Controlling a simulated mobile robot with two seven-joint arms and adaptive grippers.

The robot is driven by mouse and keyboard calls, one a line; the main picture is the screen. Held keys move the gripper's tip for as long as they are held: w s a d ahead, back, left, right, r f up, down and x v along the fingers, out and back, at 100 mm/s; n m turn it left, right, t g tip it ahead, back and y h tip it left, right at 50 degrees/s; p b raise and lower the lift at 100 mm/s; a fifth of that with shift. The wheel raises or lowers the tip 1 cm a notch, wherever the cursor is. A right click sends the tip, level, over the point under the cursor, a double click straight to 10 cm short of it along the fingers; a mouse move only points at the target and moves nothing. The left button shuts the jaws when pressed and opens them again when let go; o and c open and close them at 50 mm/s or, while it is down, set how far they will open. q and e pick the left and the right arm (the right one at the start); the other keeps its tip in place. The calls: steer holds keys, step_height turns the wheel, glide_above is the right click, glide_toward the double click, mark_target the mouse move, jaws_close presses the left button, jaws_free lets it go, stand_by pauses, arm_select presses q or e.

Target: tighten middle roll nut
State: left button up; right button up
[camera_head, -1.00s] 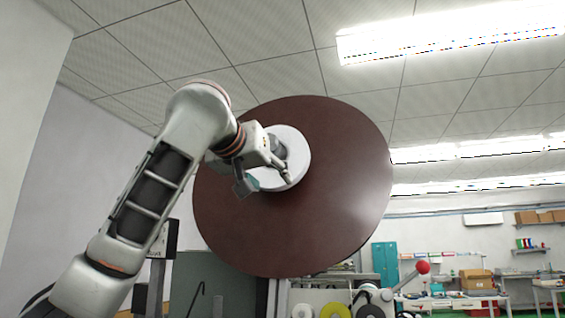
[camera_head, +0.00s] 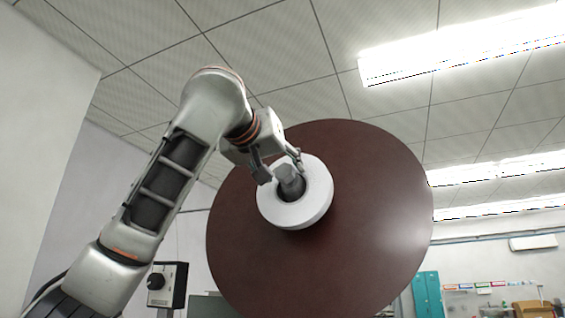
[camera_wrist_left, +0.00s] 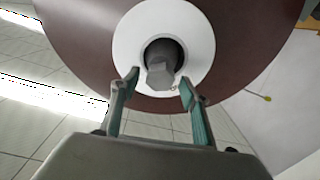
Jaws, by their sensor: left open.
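The middle roll is a large brown disc (camera_head: 370,215) with a white ring-shaped core (camera_head: 318,200) at its centre. A grey nut (camera_head: 289,181) sits in the dark hole of the core. In the left wrist view the nut (camera_wrist_left: 161,74) shows its hexagonal end, beyond my fingertips and a little above the midpoint between them. My left gripper (camera_head: 280,167) is open in front of the core, with one finger to each side of the nut. In the left wrist view the fingers (camera_wrist_left: 160,80) look apart and empty; contact with the nut is not visible. My right gripper is not in view.
A dark control box with a knob (camera_head: 167,285) stands at the lower left, below my left arm. A teal cabinet (camera_head: 428,295) and a cluttered bench (camera_head: 500,300) are far back at the right. A plain wall (camera_head: 40,130) rises at the left.

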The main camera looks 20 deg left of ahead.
arm_select(q)
steer(key=shift+w, duration=0.4)
steer(key=c, duration=1.1)
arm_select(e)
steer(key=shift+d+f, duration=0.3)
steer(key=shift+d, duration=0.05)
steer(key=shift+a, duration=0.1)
